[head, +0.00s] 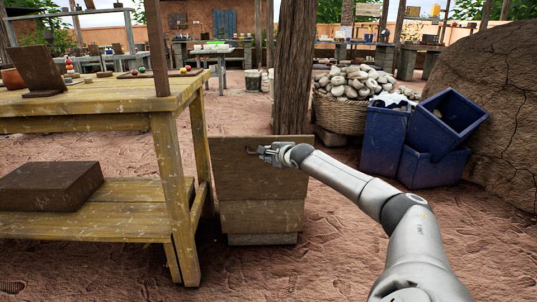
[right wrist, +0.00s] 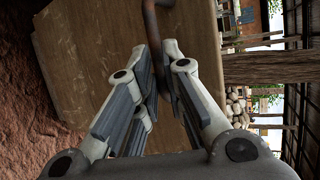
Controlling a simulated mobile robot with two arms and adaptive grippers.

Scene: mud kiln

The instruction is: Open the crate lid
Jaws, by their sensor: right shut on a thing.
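The wooden crate (head: 260,217) stands on the dirt floor in the middle of the head view, right of a wooden table. Its brown lid (head: 243,180) shows as a broad flat panel facing me above the narrower crate body. I cannot tell exactly how far it is tilted. A rusty metal handle (right wrist: 149,22) is fixed to the lid. My right gripper (head: 263,151) is at the upper middle of the lid, its fingers (right wrist: 158,72) shut on the handle. The inside of the crate is hidden. My left gripper is not in view.
The wooden table (head: 85,125), with a brown block (head: 50,185) on its lower shelf, stands close left of the crate. A post (head: 294,70) rises behind it. A basket of stones (head: 345,115) and blue bins (head: 384,140) stand right. Floor in front is clear.

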